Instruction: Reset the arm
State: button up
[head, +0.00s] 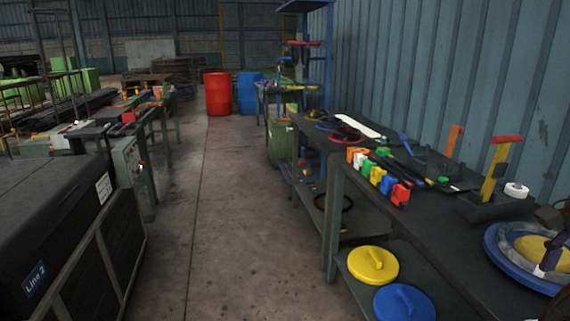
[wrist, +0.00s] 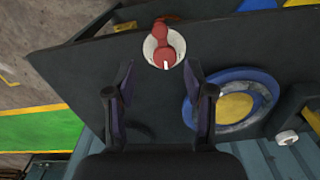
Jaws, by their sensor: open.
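My gripper (wrist: 160,82) is open and empty in the wrist view, its two dark fingers spread above the dark workbench top (wrist: 90,62). A white round container (wrist: 151,48) with a red object (wrist: 169,36) in it lies just beyond the fingertips, apart from them. A blue disc (wrist: 197,112) with a grey ring and yellow centre is to the right of the fingers. In the head view, the same blue disc (head: 497,258) sits at the right edge, with a dark part that seems to be my gripper in front of it.
The workbench (head: 445,225) along the right wall holds a row of coloured clips (head: 378,178), a yellow-and-red upright tool (head: 494,170) and a white tape roll (head: 517,190). Yellow (head: 373,265) and blue (head: 404,302) lids lie on its lower shelf. The aisle floor (head: 225,200) is clear.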

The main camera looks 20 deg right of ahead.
jog(key=w+a+f+n+g, duration=0.1)
jog(key=w+a+f+n, duration=0.35)
jog(key=a, duration=0.55)
jog(key=w+a+f+n, duration=0.4)
jog(key=w+a+n, duration=0.15)
jog(key=a, duration=0.35)
jog(key=s+a+f+n+g, duration=0.1)
jog(key=s+a+f+n, duration=0.4)
jog(key=a, duration=0.3)
jog(key=s+a+f+n+g, duration=0.1)
jog(key=s+a+f+n, duration=0.4)
jog(key=a, duration=0.4)
notch_tip(320, 180, up, 12)
jog(key=w+t+p, duration=0.1)
jog(key=p, duration=1.1)
jog(key=shift+w+n, duration=0.15)
jog(key=shift+n, duration=0.15)
